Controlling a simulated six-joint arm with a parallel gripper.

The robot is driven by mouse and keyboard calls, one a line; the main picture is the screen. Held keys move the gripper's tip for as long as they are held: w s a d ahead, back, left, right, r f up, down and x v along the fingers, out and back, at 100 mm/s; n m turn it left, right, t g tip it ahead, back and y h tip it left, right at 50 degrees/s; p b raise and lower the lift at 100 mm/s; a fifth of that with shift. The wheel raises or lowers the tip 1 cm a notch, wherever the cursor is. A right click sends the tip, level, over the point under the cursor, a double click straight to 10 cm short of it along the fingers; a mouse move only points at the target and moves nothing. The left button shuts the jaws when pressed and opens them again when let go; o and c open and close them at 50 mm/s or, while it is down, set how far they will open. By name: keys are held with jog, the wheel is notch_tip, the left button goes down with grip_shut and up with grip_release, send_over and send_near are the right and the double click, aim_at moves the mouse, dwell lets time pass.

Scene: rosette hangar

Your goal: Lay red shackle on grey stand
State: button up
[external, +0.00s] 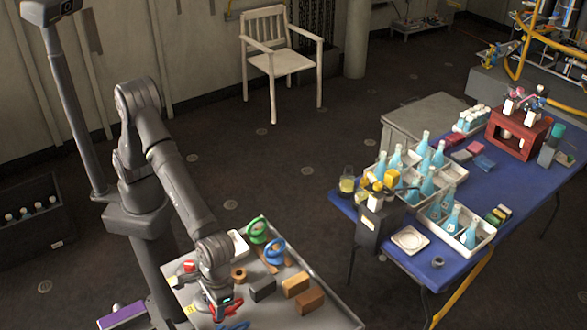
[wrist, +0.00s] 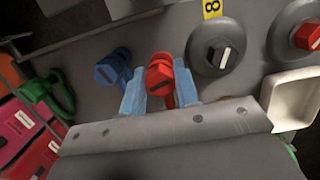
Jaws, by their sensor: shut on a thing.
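The red shackle (wrist: 159,75) is between the pale blue fingertips of my gripper (wrist: 159,92) in the wrist view, and the jaws are shut on it. In the external view my gripper (external: 219,307) is low over the near part of the grey bench, with red parts at its tip; the shackle's outline is unclear there. A round grey piece (wrist: 222,48) with a dark knob, possibly the grey stand, lies right of the shackle in the wrist view. A similar round grey piece (wrist: 291,32) carries a red knob. I cannot tell whether the shackle touches the surface.
A blue shackle (wrist: 113,70) is close left of the held one, and a green shackle (wrist: 52,92) is farther left. A white tray (wrist: 290,97) is at right. Wooden blocks (external: 308,300) and ring pieces (external: 274,252) stand on the bench (external: 337,316). A blue-topped table stands apart.

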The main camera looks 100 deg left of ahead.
jog(key=shift+f, duration=0.2)
jog(key=shift+f, duration=0.65)
jog(key=o, duration=1.2)
jog(key=shift+c, duration=0.2)
notch_tip(320, 180, up, 17)
jog(key=w+a, duration=0.1)
jog(key=shift+w+a, duration=0.4)
jog(key=shift+r, duration=0.1)
